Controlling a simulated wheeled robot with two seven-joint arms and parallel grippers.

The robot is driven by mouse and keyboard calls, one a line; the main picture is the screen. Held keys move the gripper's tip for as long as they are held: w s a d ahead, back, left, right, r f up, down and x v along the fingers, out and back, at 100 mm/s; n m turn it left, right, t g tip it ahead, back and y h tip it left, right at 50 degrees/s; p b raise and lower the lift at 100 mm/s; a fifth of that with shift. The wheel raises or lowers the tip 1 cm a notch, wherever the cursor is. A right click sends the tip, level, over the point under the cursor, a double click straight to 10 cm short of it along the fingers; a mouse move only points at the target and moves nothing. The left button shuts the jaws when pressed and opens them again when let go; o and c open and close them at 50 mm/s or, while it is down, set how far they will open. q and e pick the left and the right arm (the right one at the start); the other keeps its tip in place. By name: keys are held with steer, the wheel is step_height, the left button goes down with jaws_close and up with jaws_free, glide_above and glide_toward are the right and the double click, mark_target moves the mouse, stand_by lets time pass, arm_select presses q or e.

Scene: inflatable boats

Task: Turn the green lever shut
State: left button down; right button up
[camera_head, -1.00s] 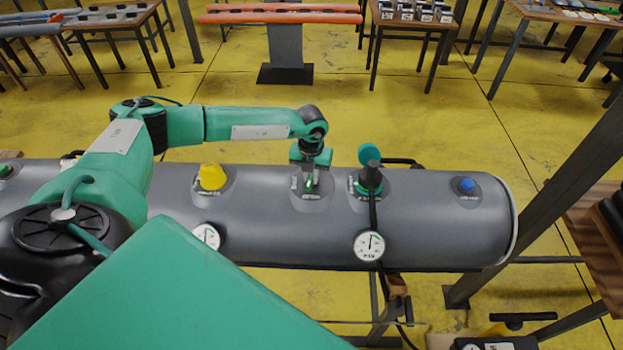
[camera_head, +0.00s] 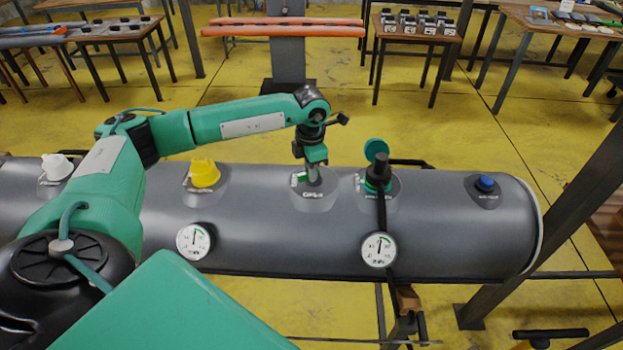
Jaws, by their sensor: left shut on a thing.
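The green lever (camera_head: 299,179) sits on a grey round patch (camera_head: 318,203) on top of the grey inflatable tube (camera_head: 440,235). It shows as a small green piece at the left of the gripper fingers. My left gripper (camera_head: 314,178) points down over this patch and is shut on the lever. The fingers hide part of the lever, so its exact angle is hard to tell. My right gripper is not in view.
Just right stands a valve with a black hose (camera_head: 382,212) and an open green cap (camera_head: 376,149). A yellow cap (camera_head: 204,172), a blue cap (camera_head: 485,183) and two gauges (camera_head: 194,241) (camera_head: 379,249) are also on the tube. A dark post (camera_head: 570,215) rises at the right.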

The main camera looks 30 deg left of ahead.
arm_select(q)
steer(key=m+b, duration=0.2)
steer(key=m, duration=0.1)
steer(key=shift+w+a+b, duration=0.15)
steer(key=shift+b, duration=0.2)
steer(key=shift+r+m+b, duration=0.1)
steer(key=shift+m+b, duration=0.55)
steer(key=shift+m, duration=0.25)
steer(key=c, duration=1.4)
jaws_free()
